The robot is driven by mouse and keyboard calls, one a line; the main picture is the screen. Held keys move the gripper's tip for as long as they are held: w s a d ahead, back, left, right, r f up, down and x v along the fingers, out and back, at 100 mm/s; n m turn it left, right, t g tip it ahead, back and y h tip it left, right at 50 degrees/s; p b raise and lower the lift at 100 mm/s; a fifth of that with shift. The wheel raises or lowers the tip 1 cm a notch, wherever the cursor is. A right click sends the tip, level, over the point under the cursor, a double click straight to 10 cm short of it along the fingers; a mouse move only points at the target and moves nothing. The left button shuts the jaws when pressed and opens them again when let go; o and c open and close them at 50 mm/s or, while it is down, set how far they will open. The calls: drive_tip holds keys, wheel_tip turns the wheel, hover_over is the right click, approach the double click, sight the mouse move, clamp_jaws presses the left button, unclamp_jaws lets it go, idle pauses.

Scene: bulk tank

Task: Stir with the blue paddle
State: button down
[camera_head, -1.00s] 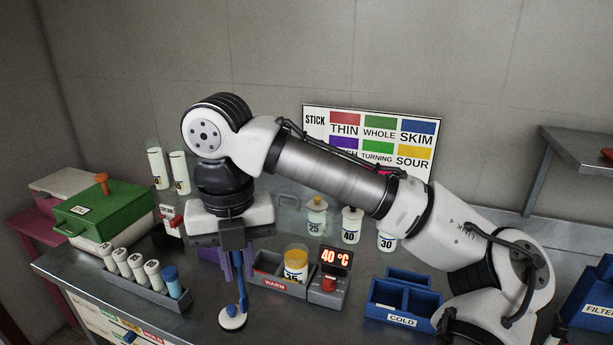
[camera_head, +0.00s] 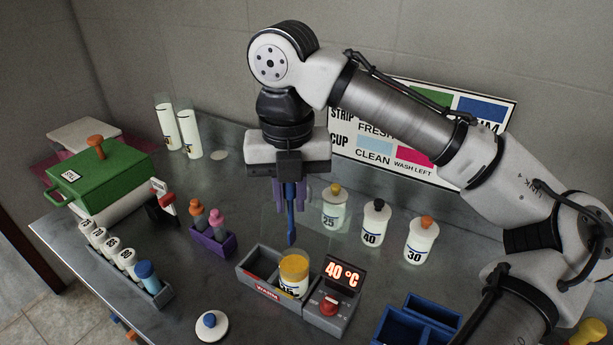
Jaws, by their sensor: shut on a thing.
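My gripper (camera_head: 290,203) is shut on the blue paddle (camera_head: 291,228), which hangs upright with its lower end pointing down. It is above the back of the counter, behind the grey WARM tray (camera_head: 247,283); its exact height is hard to tell. The upper part of the paddle is hidden between the fingers. A purple holder (camera_head: 213,243) to the left carries an orange-topped paddle (camera_head: 197,213) and a pink-topped one (camera_head: 217,221). A green-lidded box (camera_head: 107,172) with an orange knob stands at the left.
Bottles 25 (camera_head: 334,211), 40 (camera_head: 374,225) and 30 (camera_head: 420,243) stand right. A white disc with a blue knob (camera_head: 211,328) lies at the front. Blue trays (camera_head: 415,322) are front right.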

sight(292, 244)
drive_tip(key=shift+w+d, duration=0.1)
drive_tip(key=shift+w, duration=0.05)
drive_tip(key=shift+r+p, duration=0.15)
drive_tip(key=shift+p, duration=0.3)
drive_tip(key=shift+f+b, duration=2.6)
drive_tip(key=shift+f, duration=3.25)
